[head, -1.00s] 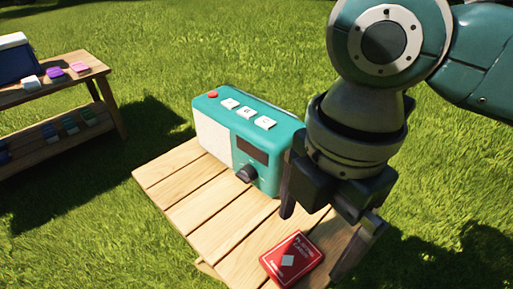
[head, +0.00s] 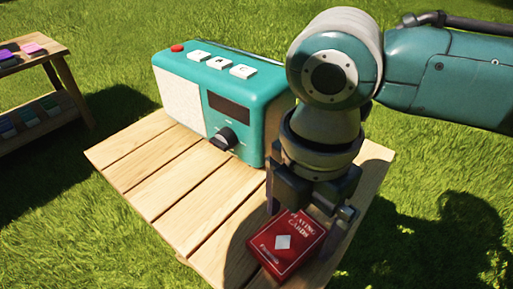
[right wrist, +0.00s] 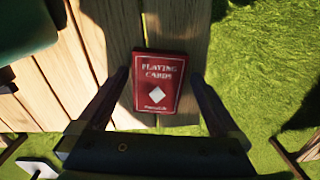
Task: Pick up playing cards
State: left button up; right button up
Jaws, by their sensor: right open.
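The playing cards are a red box with white lettering and a white diamond (head: 286,246), lying flat near the front edge of the wooden table (head: 160,180). My right gripper (head: 305,235) is open just above the box, pointing down, with one finger at each side of it. In the right wrist view the box (right wrist: 160,82) lies between the two fingers (right wrist: 160,85), with a gap on each side. The fingertips partly hide the box's far end in the head view. My left gripper is in neither view.
A teal radio (head: 225,95) with white buttons and a dark knob stands on the table behind the box, close to my right gripper. Another wooden table (head: 45,85) with small coloured items stands on the grass at left. The table's left part is clear.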

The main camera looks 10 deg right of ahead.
jog(key=shift+w+f, duration=0.1)
jog(key=shift+f, duration=0.1)
jog(key=c, duration=1.2)
